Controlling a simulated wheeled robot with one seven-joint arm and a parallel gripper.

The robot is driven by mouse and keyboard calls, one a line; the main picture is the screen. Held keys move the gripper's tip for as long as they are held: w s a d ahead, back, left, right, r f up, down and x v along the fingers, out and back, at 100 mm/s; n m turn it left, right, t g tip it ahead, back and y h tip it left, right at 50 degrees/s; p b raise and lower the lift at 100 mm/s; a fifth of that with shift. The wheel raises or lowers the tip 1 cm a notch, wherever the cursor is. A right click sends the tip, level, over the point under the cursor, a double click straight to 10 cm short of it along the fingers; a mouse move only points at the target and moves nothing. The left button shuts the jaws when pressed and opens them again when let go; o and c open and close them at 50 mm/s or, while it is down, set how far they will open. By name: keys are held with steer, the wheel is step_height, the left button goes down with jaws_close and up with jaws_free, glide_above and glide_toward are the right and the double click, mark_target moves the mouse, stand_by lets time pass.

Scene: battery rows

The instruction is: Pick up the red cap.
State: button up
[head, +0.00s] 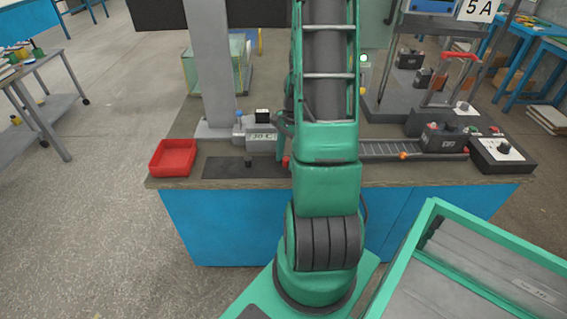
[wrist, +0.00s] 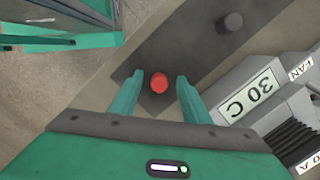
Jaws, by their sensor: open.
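The red cap (wrist: 159,82) is a small round piece on a dark mat (wrist: 195,45) in the wrist view. My gripper (wrist: 157,83) is open, with one green finger on each side of the cap; neither finger appears to touch it. In the head view the red cap (head: 285,161) shows as a small red spot at the left edge of my arm, which hides much of that area. My fingers (head: 281,142) are partly visible just above it.
A dark cap (wrist: 233,21) stands on the same mat. A grey unit labelled "30 C" (head: 262,137) stands close behind the mat. A red tray (head: 173,158) is at the bench's left end. A black charger-like box (head: 503,155) and a battery (head: 444,138) are on the right.

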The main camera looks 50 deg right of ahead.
jaws_close()
steer(key=shift+r, duration=0.1)
